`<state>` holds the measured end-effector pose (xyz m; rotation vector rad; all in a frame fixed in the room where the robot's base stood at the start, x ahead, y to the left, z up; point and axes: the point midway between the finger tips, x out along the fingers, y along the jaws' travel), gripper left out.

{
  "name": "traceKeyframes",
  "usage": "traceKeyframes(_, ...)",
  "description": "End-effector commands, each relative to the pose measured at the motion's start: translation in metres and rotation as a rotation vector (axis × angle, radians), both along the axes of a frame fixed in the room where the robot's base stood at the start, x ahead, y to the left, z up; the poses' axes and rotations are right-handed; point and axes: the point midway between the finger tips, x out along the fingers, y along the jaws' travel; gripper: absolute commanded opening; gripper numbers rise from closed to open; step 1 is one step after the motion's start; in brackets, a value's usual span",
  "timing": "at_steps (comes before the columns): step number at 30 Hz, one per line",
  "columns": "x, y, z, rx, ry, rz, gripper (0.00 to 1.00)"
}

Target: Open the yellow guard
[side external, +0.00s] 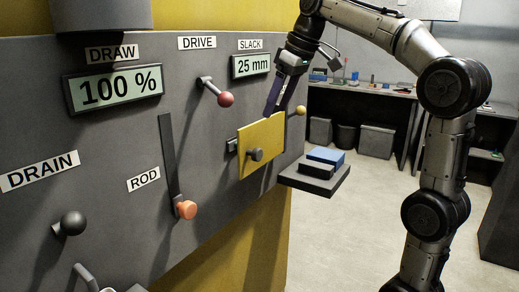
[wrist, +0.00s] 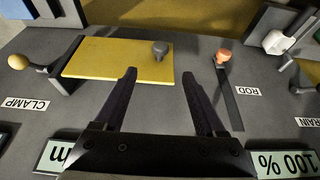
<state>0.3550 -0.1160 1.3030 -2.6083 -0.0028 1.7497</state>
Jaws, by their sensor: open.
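The yellow guard (side external: 269,135) is a flat square plate on the grey panel, with a dark round knob (side external: 255,155) near its lower middle. It lies roughly parallel to the panel. In the wrist view the yellow guard (wrist: 100,62) shows almost whole, with its knob (wrist: 160,48) near one edge. My gripper (side external: 270,112) is by the guard's upper edge. In the wrist view my gripper (wrist: 160,73) has its two dark fingers spread apart, empty, with the knob beyond the gap between them. I cannot tell whether the fingertips touch the plate. What lies behind the guard is hidden.
A clamp lever with a yellow ball (side external: 300,110) sticks out right of the guard. A red-knobbed drive lever (side external: 225,99) is at upper left, and an orange-knobbed rod lever (side external: 186,209) at lower left. A shelf with blue and black blocks (side external: 325,157) juts out at lower right.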

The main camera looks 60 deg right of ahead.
Motion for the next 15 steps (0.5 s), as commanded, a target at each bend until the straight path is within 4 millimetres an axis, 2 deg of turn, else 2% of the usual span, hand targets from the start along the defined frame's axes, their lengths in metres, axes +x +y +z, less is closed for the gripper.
traceKeyframes(5, 0.006, 0.0, -0.017, 0.0, 0.0, -0.001, 0.73)
traceKeyframes(15, 0.031, 0.001, -0.079, 0.0, 0.002, 0.0, 0.73)
